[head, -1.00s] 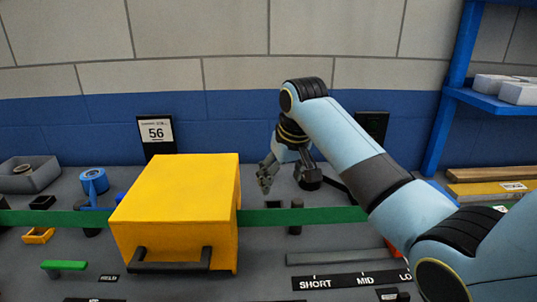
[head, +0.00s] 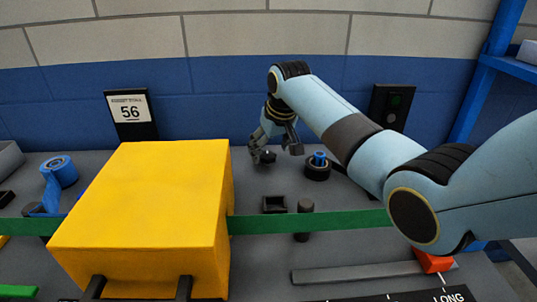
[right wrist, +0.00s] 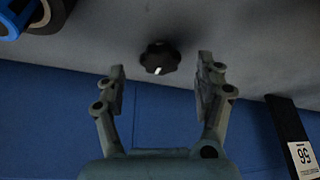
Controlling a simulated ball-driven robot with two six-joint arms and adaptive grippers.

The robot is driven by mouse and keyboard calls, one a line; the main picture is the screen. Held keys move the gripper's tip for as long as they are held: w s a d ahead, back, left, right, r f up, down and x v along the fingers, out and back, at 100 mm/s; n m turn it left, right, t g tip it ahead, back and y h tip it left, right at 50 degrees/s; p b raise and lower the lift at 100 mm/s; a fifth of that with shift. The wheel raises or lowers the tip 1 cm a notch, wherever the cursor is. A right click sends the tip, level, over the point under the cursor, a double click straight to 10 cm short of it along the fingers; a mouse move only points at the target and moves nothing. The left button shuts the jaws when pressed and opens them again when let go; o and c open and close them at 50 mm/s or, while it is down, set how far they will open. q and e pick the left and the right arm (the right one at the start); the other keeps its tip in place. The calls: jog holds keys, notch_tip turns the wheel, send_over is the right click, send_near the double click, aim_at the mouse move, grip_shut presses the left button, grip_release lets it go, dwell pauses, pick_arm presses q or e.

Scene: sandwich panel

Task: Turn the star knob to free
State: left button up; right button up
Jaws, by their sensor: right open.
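The star knob (right wrist: 160,58) is black with lobes and a short white mark on its rim, which points towards my gripper in the right wrist view. My right gripper (right wrist: 160,67) is open, with one finger on each side of the knob and visible gaps between. The fingers do not touch it. In the head view my right gripper (head: 276,151) is at the back of the bench, beyond the green strip. A dark piece (head: 265,157) at its fingertips there appears to be the knob. My left gripper is not in view. Any label around the knob is not readable.
A large yellow box (head: 150,195) stands left of my right gripper. A black round base with a blue top (head: 317,166) is close on its right. A green strip (head: 350,220), a small black tray (head: 274,204) and a dark post (head: 304,220) lie in front. The "56" sign (head: 131,112) stands behind.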

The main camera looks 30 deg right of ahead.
jog(key=shift+x, duration=1.1)
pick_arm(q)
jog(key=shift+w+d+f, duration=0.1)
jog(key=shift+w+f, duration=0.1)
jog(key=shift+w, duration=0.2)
pick_arm(e)
jog(key=shift+c, duration=1.1)
jog(key=c, duration=0.9)
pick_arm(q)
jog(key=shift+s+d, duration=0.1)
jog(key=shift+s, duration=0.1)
pick_arm(e)
jog(key=shift+c, duration=0.2)
